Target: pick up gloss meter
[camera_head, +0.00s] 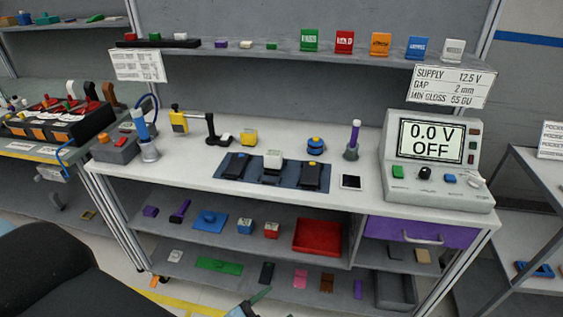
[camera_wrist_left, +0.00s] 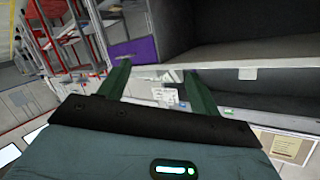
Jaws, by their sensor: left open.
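I cannot tell for sure which item is the gloss meter. A likely one is the dark device with a pale top (camera_head: 272,162) in the middle of the blue mat (camera_head: 236,176) on the white bench, between two flat black devices (camera_head: 238,163) (camera_head: 312,174). My left gripper (camera_head: 252,301) shows only in part at the bottom edge of the head view, low in front of the bench and well away from the mat. In the left wrist view its two green fingers (camera_wrist_left: 155,87) are apart with nothing held between them. My right gripper is not in view.
A meter console (camera_head: 436,155) reading 0.0 V OFF stands at the bench's right, above a purple drawer (camera_head: 415,232). A soldering-type holder (camera_head: 148,150), a yellow block (camera_head: 249,138) and a blue puck (camera_head: 315,145) stand nearby. Lower shelves hold a red tray (camera_head: 318,238) and small parts.

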